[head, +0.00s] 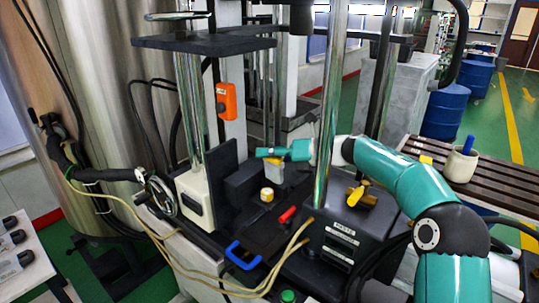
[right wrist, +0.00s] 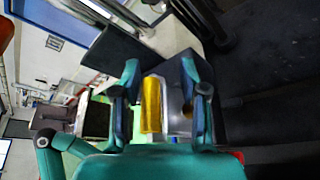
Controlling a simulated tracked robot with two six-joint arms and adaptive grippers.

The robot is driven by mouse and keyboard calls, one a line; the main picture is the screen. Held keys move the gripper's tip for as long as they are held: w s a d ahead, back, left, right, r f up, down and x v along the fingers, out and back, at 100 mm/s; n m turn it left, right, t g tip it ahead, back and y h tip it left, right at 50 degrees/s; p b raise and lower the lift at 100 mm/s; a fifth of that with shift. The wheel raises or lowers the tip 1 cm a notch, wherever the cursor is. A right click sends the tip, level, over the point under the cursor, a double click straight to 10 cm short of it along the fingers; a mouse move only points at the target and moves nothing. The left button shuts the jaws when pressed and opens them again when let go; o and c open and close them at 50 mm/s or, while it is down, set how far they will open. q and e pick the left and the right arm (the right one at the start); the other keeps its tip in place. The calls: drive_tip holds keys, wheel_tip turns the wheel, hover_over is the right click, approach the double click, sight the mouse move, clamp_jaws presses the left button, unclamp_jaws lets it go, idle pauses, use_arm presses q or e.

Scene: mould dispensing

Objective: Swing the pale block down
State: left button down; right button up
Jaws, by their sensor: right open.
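In the right wrist view the yellow part (right wrist: 151,105) lies between the fingers, beside a grey face (right wrist: 175,90). I cannot tell whether the fingers touch either one. My left gripper is not in view.
Chrome columns (head: 328,110) rise close to my right arm. A dark plate (head: 205,44) hangs above at left. A blue handle (head: 243,256), a red grip (head: 287,214) and a yellow knob (head: 267,194) are below. Cables cross the front. A slatted bench (head: 490,185) stands at right.

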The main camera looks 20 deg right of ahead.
wheel_tip(320, 180, up, 10)
idle(0.6)
drive_tip(key=shift+f, duration=0.1)
